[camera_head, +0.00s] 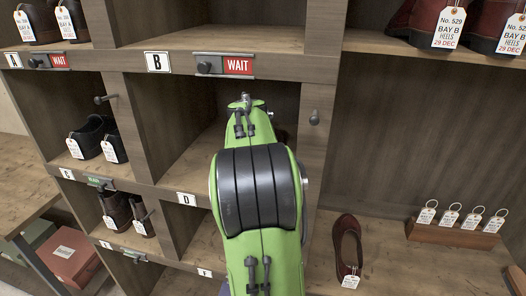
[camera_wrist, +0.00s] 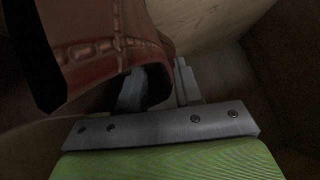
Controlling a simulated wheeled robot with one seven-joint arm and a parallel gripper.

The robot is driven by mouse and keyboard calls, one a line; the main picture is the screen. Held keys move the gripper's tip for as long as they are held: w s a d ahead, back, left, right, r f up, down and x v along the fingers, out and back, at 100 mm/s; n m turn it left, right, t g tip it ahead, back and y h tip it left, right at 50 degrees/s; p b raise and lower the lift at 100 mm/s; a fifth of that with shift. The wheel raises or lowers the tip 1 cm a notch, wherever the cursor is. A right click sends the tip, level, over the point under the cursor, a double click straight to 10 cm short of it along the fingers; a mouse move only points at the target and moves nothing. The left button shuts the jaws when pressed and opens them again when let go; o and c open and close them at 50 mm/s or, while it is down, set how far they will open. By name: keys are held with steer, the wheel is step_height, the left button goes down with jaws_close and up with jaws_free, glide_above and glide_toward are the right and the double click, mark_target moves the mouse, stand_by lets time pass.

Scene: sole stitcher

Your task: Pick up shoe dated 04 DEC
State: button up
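In the wrist view a red-brown leather shoe (camera_wrist: 90,45) with raised stitching fills the upper left, close to my gripper (camera_wrist: 160,88). The shoe's dark lower edge lies between the two grey fingers; whether they press on it is unclear. In the head view my green arm reaches into the cubby under label B (camera_head: 157,62), and it hides the gripper and most of that cubby's contents. No tag reading 04 DEC is legible in either view.
Wooden cubby walls stand close around my arm. Dark shoes (camera_head: 88,138) and brown boots (camera_head: 117,210) stand in cubbies at left. A single dark red shoe (camera_head: 347,245) and a rack of tags (camera_head: 452,233) are at right. Pegs (camera_head: 314,117) stick out of the dividers.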

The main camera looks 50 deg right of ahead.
steer(key=shift+s+a+r, duration=0.1)
steer(key=shift+r, duration=0.05)
jaws_close()
steer(key=shift+r, duration=0.15)
